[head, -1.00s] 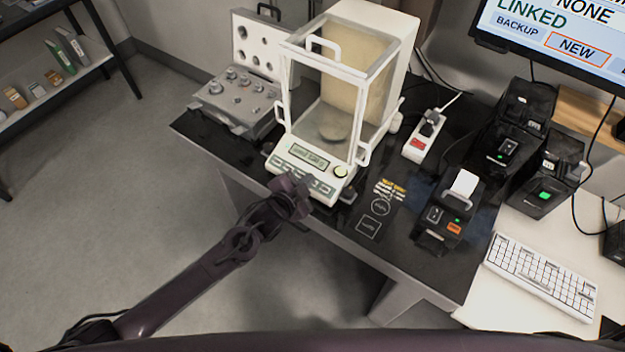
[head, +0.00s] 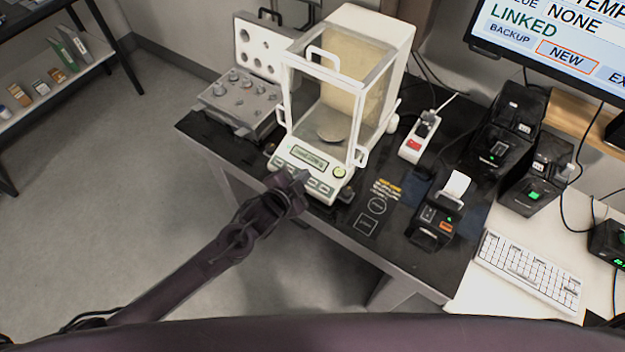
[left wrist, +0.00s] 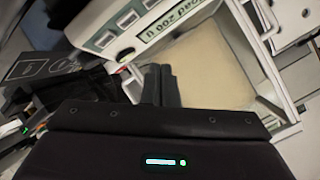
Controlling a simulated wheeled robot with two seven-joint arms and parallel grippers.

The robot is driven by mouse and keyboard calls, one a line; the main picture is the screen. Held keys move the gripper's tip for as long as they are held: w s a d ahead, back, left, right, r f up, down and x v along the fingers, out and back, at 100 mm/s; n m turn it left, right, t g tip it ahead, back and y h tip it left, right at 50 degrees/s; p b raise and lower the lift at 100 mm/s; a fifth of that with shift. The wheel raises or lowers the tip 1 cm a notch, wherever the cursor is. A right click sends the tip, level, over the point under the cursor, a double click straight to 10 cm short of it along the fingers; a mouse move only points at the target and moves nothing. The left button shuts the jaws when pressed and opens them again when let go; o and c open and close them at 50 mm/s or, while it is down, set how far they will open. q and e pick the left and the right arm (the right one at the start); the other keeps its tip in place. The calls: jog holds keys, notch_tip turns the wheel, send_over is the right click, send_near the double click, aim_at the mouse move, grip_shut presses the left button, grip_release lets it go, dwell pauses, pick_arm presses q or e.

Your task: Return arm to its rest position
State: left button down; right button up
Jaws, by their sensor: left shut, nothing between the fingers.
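My left arm comes in from the lower left in the head view. Its gripper (head: 301,180) is shut and empty, just in front of the balance's button panel, over the table's front edge. I cannot tell whether it touches the panel. In the left wrist view the closed fingers (left wrist: 160,85) point toward the balance. The white balance (head: 312,166) stands on the black table (head: 385,262) with its glass draft shield and a round pan inside. Its display and draft shield also show in the left wrist view (left wrist: 128,30). My right gripper is not in view.
An open case of weights (head: 240,102) stands left of the balance. To the right are a power strip (head: 419,138), a small label printer (head: 437,222), black devices (head: 510,125), a keyboard (head: 528,270) and a monitor (head: 555,35). Floor left of the table is clear.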

pick_arm(q)
jog(key=shift+f, duration=0.1)
dwell(0.4)
jog(key=s+a+f+n+g+y+b, duration=0.15)
jog(key=s+a+f, duration=0.3)
jog(key=f, duration=0.55)
jog(key=s+a+f+n+g+y+b, duration=0.1)
jog(key=s+a+f+n+y+b, duration=0.15)
jog(key=a+f, duration=0.45)
jog(key=s+a+f+n+g+y+b, duration=0.1)
jog(key=s+a+f+n+g+b, duration=0.3)
jog(key=f, duration=0.8)
jog(key=s+a+f+n+g, duration=0.1)
jog(key=s+f, duration=0.4)
jog(key=s, duration=0.5)
jog(key=s+a+f+n+g+y+b, duration=0.1)
jog(key=s+a+f+n, duration=0.1)
jog(key=s+f, duration=0.4)
jog(key=s+a+f+n+g+y+b, duration=0.1)
jog(key=s+f, duration=0.5)
jog(key=s, duration=0.9)
jog(key=shift+s+a+f+g, duration=0.2)
jog(key=shift+s+a+g, duration=0.2)
jog(key=shift+a, duration=0.8)
jog(key=shift+w, duration=0.1)
